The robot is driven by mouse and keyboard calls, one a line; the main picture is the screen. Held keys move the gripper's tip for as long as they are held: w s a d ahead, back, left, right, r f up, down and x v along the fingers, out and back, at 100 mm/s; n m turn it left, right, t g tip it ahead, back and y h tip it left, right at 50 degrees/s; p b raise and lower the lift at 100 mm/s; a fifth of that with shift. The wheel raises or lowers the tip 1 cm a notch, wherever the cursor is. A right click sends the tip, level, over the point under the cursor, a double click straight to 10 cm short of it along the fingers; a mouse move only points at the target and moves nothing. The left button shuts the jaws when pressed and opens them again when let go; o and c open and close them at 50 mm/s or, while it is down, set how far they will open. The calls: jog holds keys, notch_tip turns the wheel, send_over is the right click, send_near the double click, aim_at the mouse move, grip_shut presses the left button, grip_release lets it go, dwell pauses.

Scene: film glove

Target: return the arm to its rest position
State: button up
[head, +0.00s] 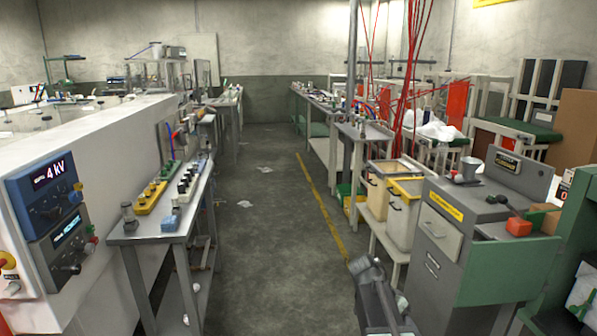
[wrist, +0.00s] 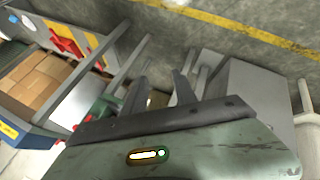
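My gripper (wrist: 160,82) shows in the wrist view, with two dark fingers standing up from a dark bar. The fingers are apart and nothing shows held between them. Behind the bar is a worn green-grey housing with a small lit oval. In the head view, a dark grey shape (head: 376,295) at the bottom, right of centre, looks like part of my arm. It is cut off by the lower edge, and its finger opening cannot be made out there.
A grey bench (head: 150,232) with yellow and white blocks stands left, beside a control panel (head: 52,220). Right are lidded bins (head: 405,205), a grey-green machine (head: 480,240) and hanging red cables (head: 412,80). The aisle floor (head: 275,215) between is mostly clear, with a few scraps.

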jog(key=s+a+f+n+t+y, duration=0.1)
jog(key=s+a+f+n+y, duration=0.2)
jog(key=a+n, duration=0.35)
jog(key=s+a+f+n+t+y, duration=0.1)
jog(key=s+a+n+y, duration=0.3)
jog(key=a, duration=0.4)
notch_tip(320, 180, up, 22)
jog(key=w+n+p, duration=0.1)
jog(key=p, duration=2.2)
